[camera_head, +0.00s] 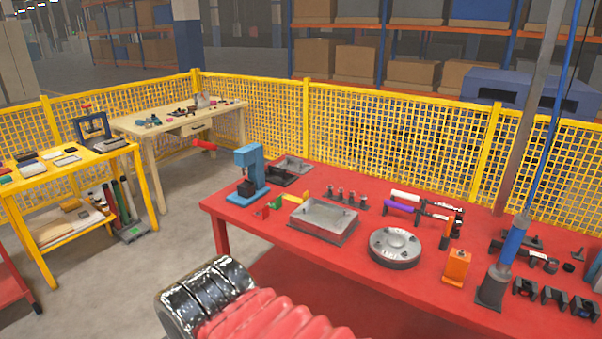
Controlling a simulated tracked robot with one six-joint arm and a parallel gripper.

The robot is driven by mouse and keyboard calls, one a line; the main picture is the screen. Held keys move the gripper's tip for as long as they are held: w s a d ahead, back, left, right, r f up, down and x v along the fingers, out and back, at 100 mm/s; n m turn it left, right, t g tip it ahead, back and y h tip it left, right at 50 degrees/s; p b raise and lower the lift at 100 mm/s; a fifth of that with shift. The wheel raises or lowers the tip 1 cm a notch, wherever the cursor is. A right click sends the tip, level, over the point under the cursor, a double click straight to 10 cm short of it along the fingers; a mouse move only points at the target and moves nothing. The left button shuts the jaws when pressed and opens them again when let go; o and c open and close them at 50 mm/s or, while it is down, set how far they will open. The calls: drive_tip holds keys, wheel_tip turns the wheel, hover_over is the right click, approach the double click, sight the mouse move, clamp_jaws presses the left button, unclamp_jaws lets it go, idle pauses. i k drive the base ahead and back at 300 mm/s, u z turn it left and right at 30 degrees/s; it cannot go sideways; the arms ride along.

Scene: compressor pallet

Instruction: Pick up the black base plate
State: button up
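No part is plainly marked as the black base plate. A dark flat plate (281,178) lies at the far left of the red table (226,205), just right of the blue press (250,175), which hides part of it. I cannot tell for sure that it is the base plate. A grey rectangular tray-like casting (323,220) and a round grey flanged cover (395,247) lie nearer on the same table. My arm, with a red bellows and a shiny black ribbed section, fills the bottom middle in front of the table. My gripper's fingers do not show.
Small upright parts (345,197), white and purple cylinders (405,201), an orange block (457,267) and a blue upright tool (512,243) crowd the table's right half. A yellow mesh fence (390,140) runs behind. Grey floor (120,270) is open at left.

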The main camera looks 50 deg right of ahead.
sight(275, 175)
drive_tip(key=z, duration=1.45)
